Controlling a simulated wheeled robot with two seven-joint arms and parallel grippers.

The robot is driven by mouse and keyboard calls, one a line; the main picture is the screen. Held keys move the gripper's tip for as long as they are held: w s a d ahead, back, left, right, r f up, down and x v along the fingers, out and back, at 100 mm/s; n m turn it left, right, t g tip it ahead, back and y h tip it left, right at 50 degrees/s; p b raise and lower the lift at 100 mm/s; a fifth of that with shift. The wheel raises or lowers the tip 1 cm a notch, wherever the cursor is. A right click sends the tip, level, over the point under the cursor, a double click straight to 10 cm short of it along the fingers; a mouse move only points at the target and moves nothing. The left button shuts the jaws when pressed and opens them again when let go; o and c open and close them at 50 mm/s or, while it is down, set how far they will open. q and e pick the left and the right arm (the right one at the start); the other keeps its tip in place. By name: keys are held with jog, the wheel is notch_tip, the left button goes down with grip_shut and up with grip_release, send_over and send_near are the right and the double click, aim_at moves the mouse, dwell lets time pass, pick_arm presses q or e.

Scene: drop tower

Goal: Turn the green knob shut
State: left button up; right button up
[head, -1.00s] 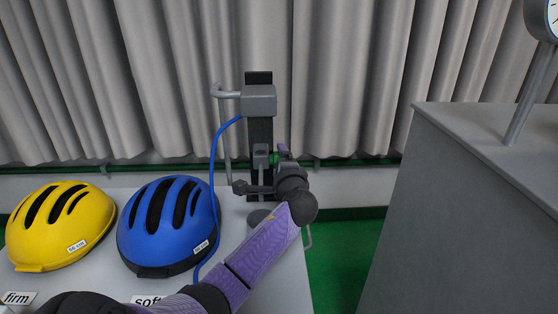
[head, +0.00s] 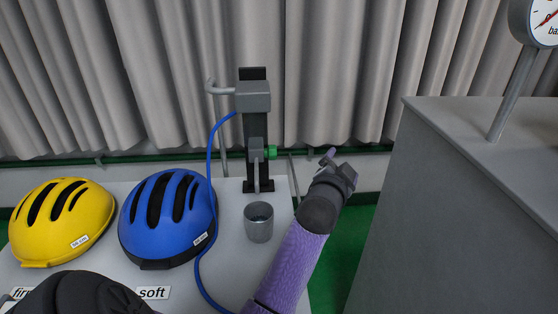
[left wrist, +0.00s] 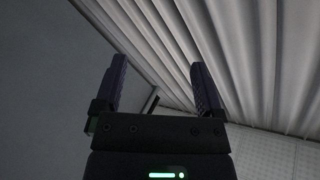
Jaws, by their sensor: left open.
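The green knob (head: 271,153) sticks out from the right side of a dark upright stand (head: 255,130) at the back of the grey table, in the head view. My left gripper (head: 331,156) is to the right of the knob and apart from it, past the table's right edge. In the left wrist view my left gripper (left wrist: 155,88) has its two fingers wide apart with nothing between them, and the knob does not show there. How far the knob is turned cannot be told. My right gripper does not show.
A grey cup (head: 258,223) stands before the stand. A blue hose (head: 209,180) runs down past a blue helmet (head: 168,217); a yellow helmet (head: 62,220) is further left. A grey cabinet (head: 460,190) with a dial gauge (head: 541,22) stands at right.

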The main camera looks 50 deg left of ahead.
aim_at(270, 153)
pick_arm(q)
notch_tip(270, 153, up, 7)
jog(key=s+a+n+t+y, duration=0.15)
jog(key=n+y, duration=0.55)
jog(key=n, duration=1)
jog(key=s+a+f+n+g+y, duration=0.2)
jog(key=s+f+n+g, duration=0.15)
jog(key=n+g, duration=0.4)
jog(key=s+a+f+n+g+y, duration=0.2)
jog(key=f+n+g, duration=0.3)
jog(key=n, duration=0.5)
jog(key=b+x, duration=0.3)
jog(key=x, duration=0.6)
jog(key=shift+a+f, duration=0.3)
jog(key=shift+a, duration=0.1)
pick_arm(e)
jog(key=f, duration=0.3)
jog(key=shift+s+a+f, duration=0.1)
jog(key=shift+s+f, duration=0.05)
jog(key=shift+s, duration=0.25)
